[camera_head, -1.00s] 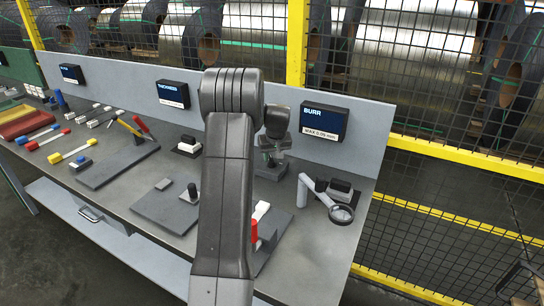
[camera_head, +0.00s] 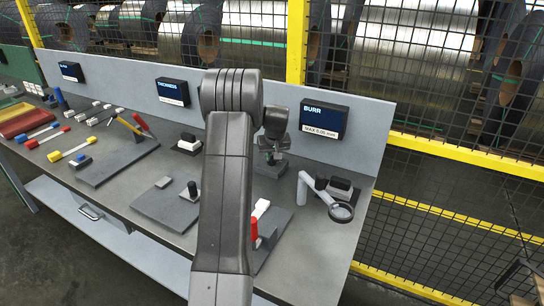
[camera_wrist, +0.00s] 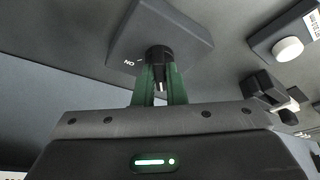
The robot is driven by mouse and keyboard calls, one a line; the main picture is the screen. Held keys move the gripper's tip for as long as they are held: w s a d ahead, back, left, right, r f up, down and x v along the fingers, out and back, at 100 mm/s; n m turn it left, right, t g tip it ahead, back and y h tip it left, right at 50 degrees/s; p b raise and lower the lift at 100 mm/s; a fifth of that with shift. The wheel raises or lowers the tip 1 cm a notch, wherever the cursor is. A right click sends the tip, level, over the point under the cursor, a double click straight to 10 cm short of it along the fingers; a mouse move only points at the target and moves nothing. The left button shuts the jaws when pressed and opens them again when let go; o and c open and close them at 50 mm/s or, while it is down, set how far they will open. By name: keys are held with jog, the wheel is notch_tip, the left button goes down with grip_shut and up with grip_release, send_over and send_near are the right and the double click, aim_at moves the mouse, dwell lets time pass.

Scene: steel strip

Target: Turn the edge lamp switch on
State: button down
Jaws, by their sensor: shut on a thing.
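The switch is a dark grey box (camera_wrist: 185,32) with a round black knob (camera_wrist: 159,53) on its face, at the top middle of the wrist view. The letters "ON" are printed beside the knob. My gripper (camera_wrist: 160,78) is shut on the knob, with its green fingers on either side of it and a light mark showing between them. In the head view, my gripper (camera_head: 269,153) reaches down to the switch box (camera_head: 270,168) at the back of the bench, below the BURR display. My forearm covers part of the bench there.
A white arm with a ring magnifier (camera_head: 341,212) stands just right of the switch. The BURR display (camera_head: 324,119) is on the grey back panel (camera_head: 230,110) behind. A red-handled tool (camera_head: 254,230) lies near my forearm. A yellow-framed mesh fence (camera_head: 450,155) stands behind.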

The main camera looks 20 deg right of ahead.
jog(key=m+b, duration=0.1)
jog(key=m+h+b, duration=0.1)
jog(key=m, duration=0.1)
jog(key=m+b, duration=0.1)
jog(key=shift+w+a+f+m+g+h, duration=0.1)
jog(key=shift+a+f+m+g+h, duration=0.05)
jog(key=shift+a+m+g+h, duration=0.2)
jog(key=m+g+h+b, duration=0.1)
jog(key=m+b, duration=0.1)
jog(key=m, duration=0.1)
jog(key=shift+w+m, duration=0.1)
jog(key=shift+m, duration=0.25)
jog(key=m+g+h+b, duration=0.1)
jog(key=m, duration=0.2)
jog(key=shift+w+m, duration=0.1)
jog(key=shift+m, duration=0.2)
jog(key=shift+w+m+g, duration=0.1)
jog(key=shift+m+g, duration=0.65)
jog(key=shift+m, duration=1.05)
jog(key=c, duration=1.5)
grip_release()
